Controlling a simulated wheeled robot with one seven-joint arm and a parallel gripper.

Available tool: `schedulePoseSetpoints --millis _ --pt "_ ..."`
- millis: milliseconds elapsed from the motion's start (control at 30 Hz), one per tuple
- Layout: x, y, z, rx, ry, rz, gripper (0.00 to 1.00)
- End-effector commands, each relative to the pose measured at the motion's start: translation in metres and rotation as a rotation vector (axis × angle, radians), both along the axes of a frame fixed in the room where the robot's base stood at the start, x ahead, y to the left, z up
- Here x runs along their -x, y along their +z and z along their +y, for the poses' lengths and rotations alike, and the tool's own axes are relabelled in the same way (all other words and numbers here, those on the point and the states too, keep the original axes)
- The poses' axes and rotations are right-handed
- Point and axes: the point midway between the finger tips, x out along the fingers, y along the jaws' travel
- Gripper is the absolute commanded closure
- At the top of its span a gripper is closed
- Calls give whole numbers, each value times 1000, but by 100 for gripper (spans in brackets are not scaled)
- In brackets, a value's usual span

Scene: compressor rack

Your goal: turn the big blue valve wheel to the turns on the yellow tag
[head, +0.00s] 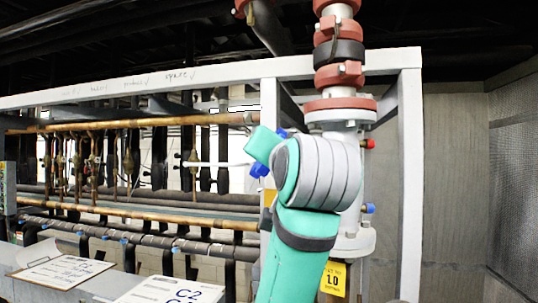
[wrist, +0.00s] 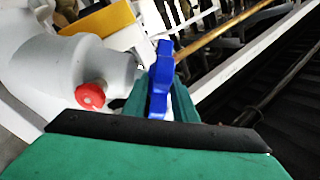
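The blue valve wheel shows in the head view as blue pieces (head: 259,170) beside the teal end of my arm, which hides the rest. In the wrist view a blue part of the wheel (wrist: 161,75) stands edge-on over the middle of my gripper. My gripper (wrist: 165,100) has green finger surfaces on both sides of this blue part. I cannot tell whether they press on it. The fingertips are hidden in the head view. The yellow tag (head: 333,279) hangs low on the white pipe and reads 1.0. Its smaller print is too small to read.
A white vertical pipe with red flanges (head: 339,104) rises behind my arm. A white frame post (head: 410,180) stands right of it. A red cap (wrist: 90,95) is close to my gripper. Paper sheets (head: 60,273) lie lower left. A mesh wall is at right.

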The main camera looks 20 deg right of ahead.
Motion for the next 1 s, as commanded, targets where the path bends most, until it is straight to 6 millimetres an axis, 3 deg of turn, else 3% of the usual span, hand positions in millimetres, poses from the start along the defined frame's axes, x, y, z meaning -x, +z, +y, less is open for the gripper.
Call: schedulePoseSetpoints --millis 300,500,1000 --pt "59 -4 9 0 -1 -3 75" --pt "81 -6 12 0 -1 -2 75" --pt "85 -10 12 1 -18 -13 75"
